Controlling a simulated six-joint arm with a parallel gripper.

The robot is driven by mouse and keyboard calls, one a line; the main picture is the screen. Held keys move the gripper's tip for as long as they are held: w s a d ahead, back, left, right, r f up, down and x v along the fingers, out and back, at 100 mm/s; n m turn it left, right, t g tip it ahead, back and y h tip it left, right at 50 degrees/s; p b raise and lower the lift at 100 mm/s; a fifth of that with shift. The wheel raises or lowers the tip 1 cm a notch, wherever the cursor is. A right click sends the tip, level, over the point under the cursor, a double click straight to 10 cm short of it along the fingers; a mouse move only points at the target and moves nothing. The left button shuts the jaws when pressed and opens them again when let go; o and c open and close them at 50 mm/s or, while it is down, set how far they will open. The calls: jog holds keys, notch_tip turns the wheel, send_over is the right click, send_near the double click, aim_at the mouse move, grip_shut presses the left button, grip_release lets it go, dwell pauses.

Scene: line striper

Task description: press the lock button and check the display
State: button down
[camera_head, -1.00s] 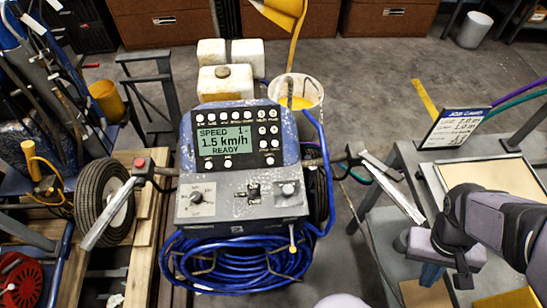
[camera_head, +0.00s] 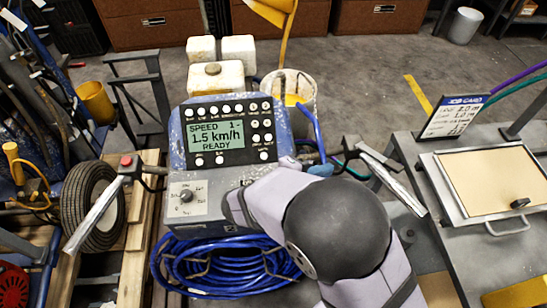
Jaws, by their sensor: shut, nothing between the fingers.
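The line striper's control panel (camera_head: 179,128) stands in the middle of the head view, with its display (camera_head: 216,136) lit green. The display reads "SPEED 1-", "1.5 km/h" and "READY". Round white buttons run along the panel's top, right side (camera_head: 265,139) and bottom (camera_head: 209,161). Their labels are too small to read, so I cannot tell which is the lock button. A rotary knob (camera_head: 186,196) sits on the grey lower plate. My arm reaches in from the lower right and covers the right part of that plate. My gripper is hidden behind my arm.
A blue hose coil (camera_head: 215,268) hangs below the console. Handlebars stick out at left (camera_head: 97,212) and right (camera_head: 392,181). A grey bench at right holds a framed board (camera_head: 490,183) and a job card (camera_head: 453,118). A white bucket (camera_head: 289,82) stands behind the console.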

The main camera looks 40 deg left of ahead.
aim_at(264, 156)
jog(key=s+a+n+t+y, duration=0.2)
jog(key=s+a+y, duration=0.3)
jog(key=s+a, duration=0.3)
jog(key=a+n+b, duration=0.1)
jog(key=a, duration=0.3)
jog(key=shift+a+n+t+y, duration=0.2)
jog(key=shift+n+t+y, duration=0.1)
jog(key=shift+y, duration=0.1)
jog(key=shift+f, duration=0.2)
jog(key=w+a+f+b, duration=0.2)
jog(key=f, duration=0.1)
jog(key=w+a+f+b, duration=0.1)
jog(key=f, duration=0.1)
jog(key=shift+w+a+b, duration=0.1)
jog(key=shift+a+b, duration=0.05)
jog(key=shift+b, duration=0.25)
jog(key=shift+w+a+f+b, duration=0.5)
jog(key=shift+a+f+b, duration=0.05)
jog(key=shift+b, duration=0.3)
